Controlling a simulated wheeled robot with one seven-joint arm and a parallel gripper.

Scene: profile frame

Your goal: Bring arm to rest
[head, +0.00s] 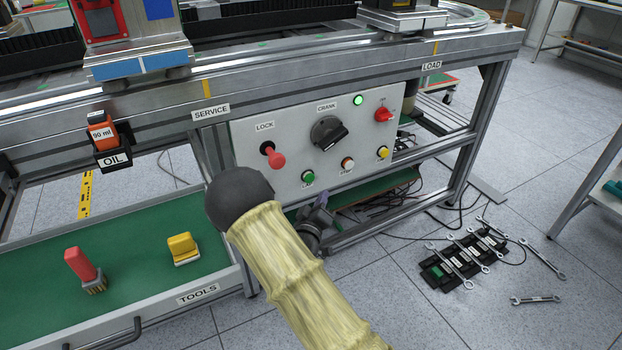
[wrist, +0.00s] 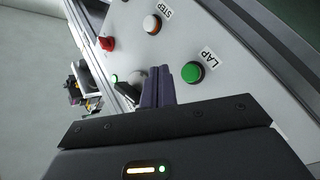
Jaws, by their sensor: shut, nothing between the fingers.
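My gripper (head: 321,204) is low in front of the grey control panel (head: 250,130), partly hidden behind my yellow-sleeved arm in the head view. In the wrist view its two dark purple fingers (wrist: 158,75) are together with nothing between them. They appear beside the green LAP button (wrist: 193,72) in that picture; I cannot tell the distance to the panel. My arm reaches from the bottom of the head view, with its dark rounded joint in front of the panel's lower left.
The panel carries a red LOCK lever (head: 274,157), black CRANK knob (head: 328,133), lit green lamp (head: 358,99), red switch (head: 383,114) and buttons. The green TOOLS tray (head: 140,232) holds a red brush (head: 82,266) and yellow object (head: 183,248). Wrenches (head: 463,262) lie on the floor right.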

